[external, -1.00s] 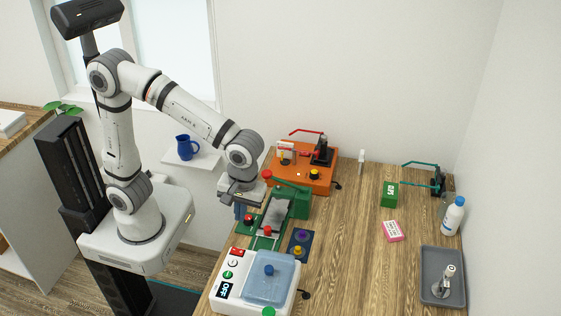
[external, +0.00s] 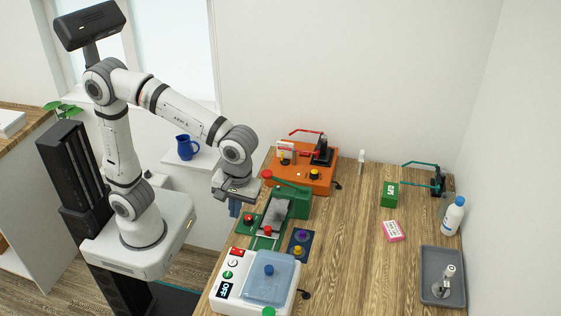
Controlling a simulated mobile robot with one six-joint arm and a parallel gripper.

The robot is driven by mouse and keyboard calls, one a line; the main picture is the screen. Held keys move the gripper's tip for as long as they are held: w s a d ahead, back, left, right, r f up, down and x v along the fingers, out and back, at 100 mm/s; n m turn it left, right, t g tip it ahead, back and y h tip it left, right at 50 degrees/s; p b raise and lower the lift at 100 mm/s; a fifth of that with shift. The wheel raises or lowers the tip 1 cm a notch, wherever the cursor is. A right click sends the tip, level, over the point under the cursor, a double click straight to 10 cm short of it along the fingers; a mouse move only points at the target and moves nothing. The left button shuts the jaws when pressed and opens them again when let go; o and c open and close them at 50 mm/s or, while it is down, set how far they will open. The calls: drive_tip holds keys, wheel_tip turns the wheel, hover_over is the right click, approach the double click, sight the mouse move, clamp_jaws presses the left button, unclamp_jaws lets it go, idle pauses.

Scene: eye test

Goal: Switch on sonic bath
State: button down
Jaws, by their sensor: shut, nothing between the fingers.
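The sonic bath (external: 235,298) is a white box at the front left end of the bench. A translucent blue lid (external: 270,283) with a dark blue knob covers its top. Its left panel carries a red control (external: 237,252), a small dial (external: 233,263), a green button (external: 228,275) and a dark display (external: 223,290) reading OFF. A green knob (external: 268,311) shows at its front edge. My gripper (external: 234,210) points down by the bench's left edge, behind the bath and apart from it. Its bluish fingers are shut and hold nothing.
A green device (external: 297,205) with a red-knobbed lever stands between my gripper and the orange device (external: 318,183) behind. A dark blue pad (external: 301,242) with knobs lies beside it. A green box (external: 389,194), pink box (external: 392,231), bottle (external: 454,217) and grey tray (external: 428,297) are right. Mid-bench is clear.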

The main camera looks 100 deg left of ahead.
sight(233, 249)
drive_tip(key=f, duration=0.4)
drive_tip(key=s+f, duration=0.1)
drive_tip(key=f, duration=0.4)
drive_tip(key=f+p, duration=0.1)
drive_tip(key=f, duration=0.4)
drive_tip(key=shift+s, duration=0.35)
drive_tip(key=shift+s+f+b, duration=0.1)
drive_tip(key=shift+f+b, duration=0.15)
drive_tip(key=shift+b, duration=0.05)
drive_tip(key=shift+r, duration=0.1)
